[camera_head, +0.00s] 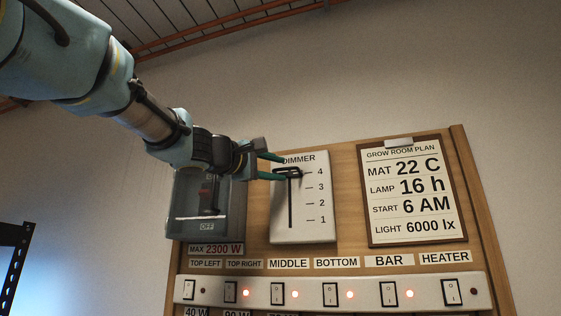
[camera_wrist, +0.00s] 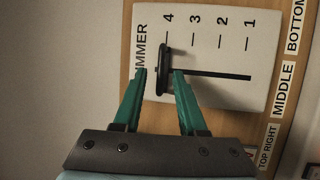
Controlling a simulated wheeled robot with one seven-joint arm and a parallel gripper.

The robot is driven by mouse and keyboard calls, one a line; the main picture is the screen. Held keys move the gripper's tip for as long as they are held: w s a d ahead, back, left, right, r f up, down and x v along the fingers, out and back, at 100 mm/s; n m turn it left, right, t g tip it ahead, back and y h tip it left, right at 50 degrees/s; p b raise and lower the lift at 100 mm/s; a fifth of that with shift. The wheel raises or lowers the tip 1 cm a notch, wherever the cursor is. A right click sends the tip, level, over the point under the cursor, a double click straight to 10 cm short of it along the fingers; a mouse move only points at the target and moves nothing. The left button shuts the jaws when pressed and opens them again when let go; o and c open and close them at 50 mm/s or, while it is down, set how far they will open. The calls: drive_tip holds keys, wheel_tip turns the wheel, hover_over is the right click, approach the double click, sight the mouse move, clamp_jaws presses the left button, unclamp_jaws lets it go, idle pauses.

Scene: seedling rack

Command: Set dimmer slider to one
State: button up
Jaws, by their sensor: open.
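The white dimmer panel (camera_head: 305,228) is on the wooden board, with a vertical slot and marks from 4 at the top to 1 at the bottom. The black slider knob (camera_head: 293,171) stands near the top of the slot, at about the 4 mark. My gripper (camera_head: 281,166) is open at the knob, coming from the left. In the wrist view, which is turned sideways, the knob (camera_wrist: 163,85) lies between the two green fingertips of my gripper (camera_wrist: 159,74). A small gap shows at the left finger; whether the right finger touches the knob I cannot tell.
A grey box with a lever marked OFF (camera_head: 208,225) is just left of the dimmer, under my arm. A strip of rocker switches (camera_head: 350,291) with several red lights runs below. A grow room plan clipboard (camera_head: 411,190) hangs at the right.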

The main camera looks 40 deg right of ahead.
drive_tip(key=shift+p+x, duration=0.35)
drive_tip(key=shift+x, duration=0.85)
clamp_jaws()
idle(0.6)
